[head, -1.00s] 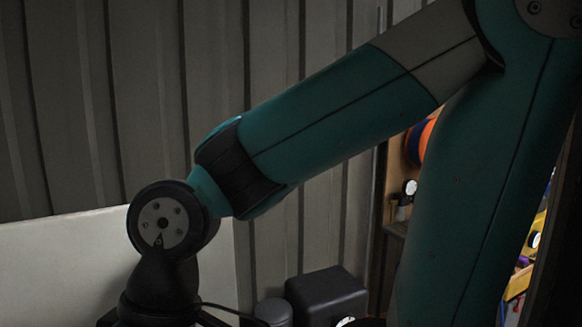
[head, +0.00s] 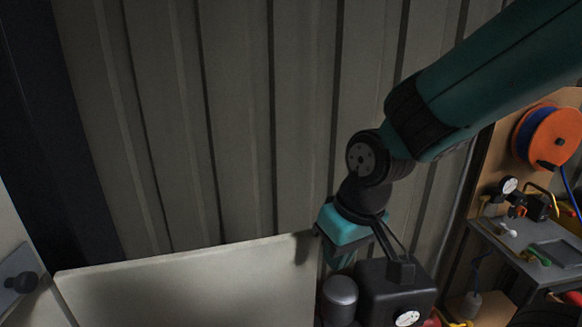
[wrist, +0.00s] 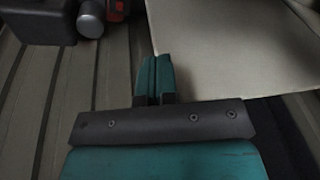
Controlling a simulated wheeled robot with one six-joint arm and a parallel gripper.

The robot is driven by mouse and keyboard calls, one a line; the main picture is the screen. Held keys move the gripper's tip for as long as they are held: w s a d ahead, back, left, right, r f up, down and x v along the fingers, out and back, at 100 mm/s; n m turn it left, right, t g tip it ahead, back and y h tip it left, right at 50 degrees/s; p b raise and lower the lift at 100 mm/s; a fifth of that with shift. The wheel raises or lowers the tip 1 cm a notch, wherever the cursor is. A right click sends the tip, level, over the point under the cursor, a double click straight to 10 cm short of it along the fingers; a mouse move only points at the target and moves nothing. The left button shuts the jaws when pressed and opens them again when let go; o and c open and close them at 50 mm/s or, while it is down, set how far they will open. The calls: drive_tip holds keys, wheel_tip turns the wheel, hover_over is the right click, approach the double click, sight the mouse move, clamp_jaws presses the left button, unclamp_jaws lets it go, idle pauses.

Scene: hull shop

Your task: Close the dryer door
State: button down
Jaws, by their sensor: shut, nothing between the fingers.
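A pale cream panel, which looks like the dryer door (head: 190,290), stands swung out along the bottom of the head view. Its right end is beside my gripper (head: 342,262), which points down. The wrist view shows the same door (wrist: 230,50) to the right of my fingers. The two teal fingers (wrist: 157,75) are together and empty, close to the door's edge. I cannot tell whether they touch it. A pale surface with a dark knob (head: 25,282) shows at the far left, perhaps the dryer body. The dryer's opening is out of view.
A dark box with a gauge (head: 395,290) and a grey cylinder (head: 339,300) stand close below and right of my gripper. A ribbed metal wall (head: 240,120) is behind. A workbench (head: 535,250) and an orange hose reel (head: 553,135) are at the right.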

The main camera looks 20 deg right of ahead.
drive_tip(key=w+d+r+m+h+p, duration=0.1)
drive_tip(key=w+d+r+m+p, duration=0.15)
drive_tip(key=d+r+p, duration=0.2)
drive_tip(key=w+a+r+g, duration=0.3)
drive_tip(key=w+a+r, duration=0.1)
drive_tip(key=w, duration=0.3)
drive_tip(key=w+a+r+g, duration=0.3)
drive_tip(key=w+a+g, duration=0.1)
drive_tip(key=w, duration=0.3)
drive_tip(key=s+a+f+b, duration=0.1)
drive_tip(key=s+f+b, duration=0.6)
drive_tip(key=f+b, duration=0.1)
drive_tip(key=shift+s+f+m+b, duration=0.25)
drive_tip(key=shift+f+m+b, duration=0.15)
drive_tip(key=shift+b, duration=0.45)
